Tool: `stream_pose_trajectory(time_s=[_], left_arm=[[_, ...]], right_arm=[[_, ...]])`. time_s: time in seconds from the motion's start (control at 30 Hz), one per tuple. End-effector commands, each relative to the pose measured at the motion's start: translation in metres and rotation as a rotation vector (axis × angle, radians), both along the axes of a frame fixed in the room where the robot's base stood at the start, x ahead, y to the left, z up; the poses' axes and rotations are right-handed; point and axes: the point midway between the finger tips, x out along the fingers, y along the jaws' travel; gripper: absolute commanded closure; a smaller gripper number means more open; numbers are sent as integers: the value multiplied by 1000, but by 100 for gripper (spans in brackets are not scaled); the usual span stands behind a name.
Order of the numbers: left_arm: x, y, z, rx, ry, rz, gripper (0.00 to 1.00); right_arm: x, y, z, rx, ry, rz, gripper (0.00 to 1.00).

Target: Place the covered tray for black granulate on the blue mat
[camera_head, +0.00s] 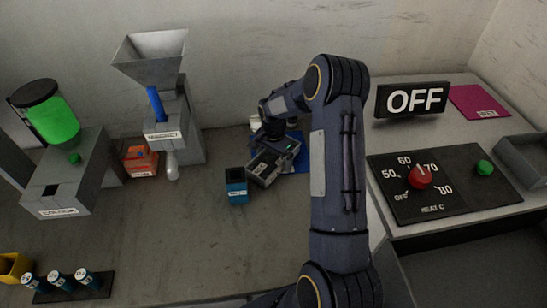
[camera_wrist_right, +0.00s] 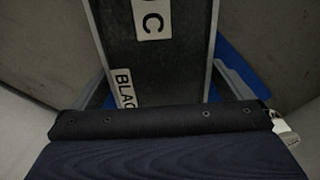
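The covered tray for black granulate (camera_head: 263,166) is a grey box with a dark top and pale labels, left of the mat in the head view. It fills the middle of the wrist view (camera_wrist_right: 160,55), where its labels read "C" and "BLAC". The blue mat (camera_head: 302,158) lies mostly behind my right gripper, and blue shows on both sides of the tray in the wrist view (camera_wrist_right: 229,55). My right gripper (camera_head: 280,154) is right at the tray. I cannot tell whether its fingers touch the tray, or whether the tray rests on anything. My left gripper is not in view.
A small blue container (camera_head: 237,187) stands close to the tray's left. A hopper machine (camera_head: 172,130), an orange box (camera_head: 140,161) and a colour machine (camera_head: 65,185) stand further left. The heat panel (camera_head: 445,183) is at right. The middle table is clear.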

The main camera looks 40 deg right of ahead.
Motion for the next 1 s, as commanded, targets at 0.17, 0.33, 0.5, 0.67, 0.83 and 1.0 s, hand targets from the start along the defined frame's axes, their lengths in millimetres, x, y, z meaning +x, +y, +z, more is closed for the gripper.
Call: stream_pose_trajectory(time_s=[0.17,0.33,0.5,0.67,0.83,1.0], left_arm=[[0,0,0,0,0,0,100],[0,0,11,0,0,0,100],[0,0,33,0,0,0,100],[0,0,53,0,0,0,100],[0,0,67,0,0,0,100],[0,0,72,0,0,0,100]], right_arm=[[0,0,0,0,0,0,1],[0,0,15,-1,-1,0,1],[0,-1,51,-1,-2,0,1],[1,0,87,0,-2,0,1],[0,0,113,-2,-2,0,1],[-1,1,126,1,-5,6,1]])
